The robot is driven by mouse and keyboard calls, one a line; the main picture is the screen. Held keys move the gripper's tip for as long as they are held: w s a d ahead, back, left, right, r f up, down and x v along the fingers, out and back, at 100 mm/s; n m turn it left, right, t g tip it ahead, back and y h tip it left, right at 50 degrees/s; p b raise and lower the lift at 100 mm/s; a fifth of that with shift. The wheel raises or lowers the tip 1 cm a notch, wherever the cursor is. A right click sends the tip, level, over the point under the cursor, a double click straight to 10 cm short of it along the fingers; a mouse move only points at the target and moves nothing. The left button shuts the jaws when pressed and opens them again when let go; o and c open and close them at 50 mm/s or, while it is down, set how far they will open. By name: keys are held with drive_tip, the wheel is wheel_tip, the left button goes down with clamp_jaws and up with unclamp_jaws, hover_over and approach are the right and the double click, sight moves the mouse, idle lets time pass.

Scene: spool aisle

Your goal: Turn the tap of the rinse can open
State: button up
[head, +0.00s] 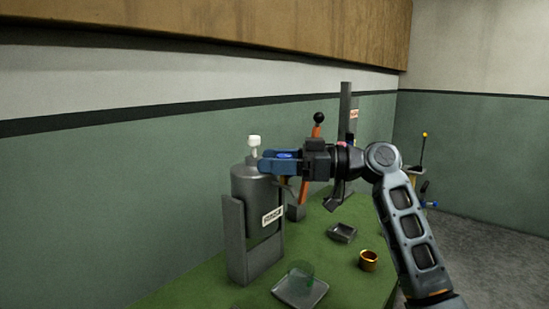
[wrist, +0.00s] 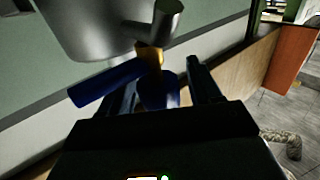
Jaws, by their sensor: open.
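The rinse can (head: 256,186) is a grey cylinder with a white knob on top and a label, held in a grey stand on the green bench. Its underside shows at the upper left of the wrist view (wrist: 85,25). The tap (wrist: 152,57) has a grey spout, a brass collar and a blue lever handle (wrist: 105,83) slanting down to the left. My gripper (head: 266,160) is open at the can's upper right side. In the wrist view its fingers (wrist: 160,85) straddle a blue part of the tap. Contact cannot be told; in the head view the fingers mostly hide the tap.
An orange lever (head: 318,131) with a black ball and a grey post (head: 346,108) stand behind my gripper. A tray (head: 289,296) with a green translucent cup (head: 300,270), a brass cup (head: 369,261) and a dark dish (head: 341,233) sit on the bench. The wall is close behind the can.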

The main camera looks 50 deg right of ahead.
drive_tip(key=c, duration=1)
drive_tip(key=shift+o, duration=0.2)
